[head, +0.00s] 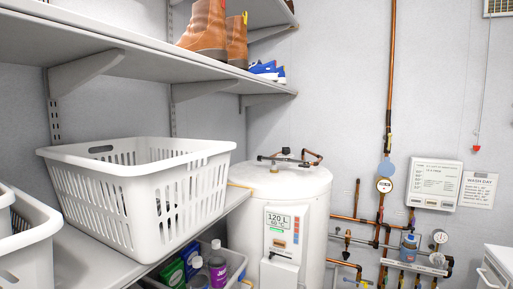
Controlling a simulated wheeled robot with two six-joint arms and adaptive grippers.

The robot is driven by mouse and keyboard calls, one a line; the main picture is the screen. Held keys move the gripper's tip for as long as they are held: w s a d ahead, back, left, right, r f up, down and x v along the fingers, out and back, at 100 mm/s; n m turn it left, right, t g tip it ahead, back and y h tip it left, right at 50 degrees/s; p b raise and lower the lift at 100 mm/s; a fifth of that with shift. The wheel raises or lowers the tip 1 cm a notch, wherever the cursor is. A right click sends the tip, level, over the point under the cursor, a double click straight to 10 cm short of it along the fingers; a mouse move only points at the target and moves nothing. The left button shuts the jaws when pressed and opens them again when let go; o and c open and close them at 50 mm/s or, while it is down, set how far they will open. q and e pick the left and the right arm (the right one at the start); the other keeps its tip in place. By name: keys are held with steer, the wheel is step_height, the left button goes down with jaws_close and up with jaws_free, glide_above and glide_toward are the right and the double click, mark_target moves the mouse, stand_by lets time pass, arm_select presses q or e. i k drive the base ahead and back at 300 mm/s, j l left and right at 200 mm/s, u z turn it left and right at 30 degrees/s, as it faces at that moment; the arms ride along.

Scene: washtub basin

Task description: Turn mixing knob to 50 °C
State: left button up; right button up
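A white cylindrical water heater (316,222) stands at the centre against the far wall. Its front panel (280,235) has a display that reads 120 L and 60 °C, with small coloured marks below. Copper and dark pipe fittings with a small dark knob (286,151) sit on the tank's top. I cannot tell which part is the mixing knob, and no 50 °C mark is readable. More valves and a round gauge (440,237) are on the pipes at the right. Neither of my grippers is in view.
A white laundry basket (150,203) stands on the left lower shelf. Several bottles and boxes sit in a bin (236,258) below it. Boots (205,32) and blue shoes (264,68) rest on the upper shelf.

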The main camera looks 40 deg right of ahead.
mark_target(285, 151)
steer(key=i+l+u, duration=0.2)
steer(key=l+u, duration=0.2)
steer(key=l, duration=0.9)
steer(key=l+u, duration=0.35)
steer(key=l, duration=0.95)
